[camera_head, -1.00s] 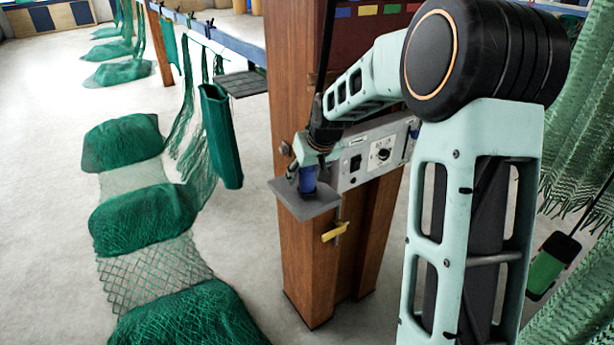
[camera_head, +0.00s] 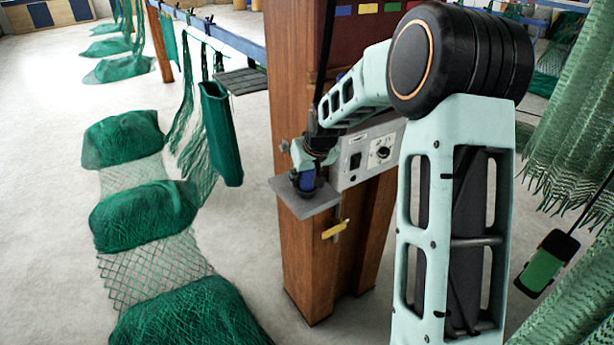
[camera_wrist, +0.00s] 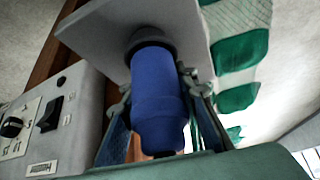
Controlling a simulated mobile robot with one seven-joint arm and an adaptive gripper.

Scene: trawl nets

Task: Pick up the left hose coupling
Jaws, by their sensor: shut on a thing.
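The hose coupling (camera_wrist: 155,100) is a blue, stepped cylinder with a dark end at the shelf. In the wrist view my gripper (camera_wrist: 158,90) has one finger on each side of it and is shut on it. Only this one coupling is in view.
A grey control box (camera_head: 365,155) with a switch and knob is mounted right beside the shelf. The wooden post (camera_head: 305,250) stands behind. A yellow handle (camera_head: 335,229) is under the shelf. Green nets (camera_head: 145,215) lie on the floor to the left.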

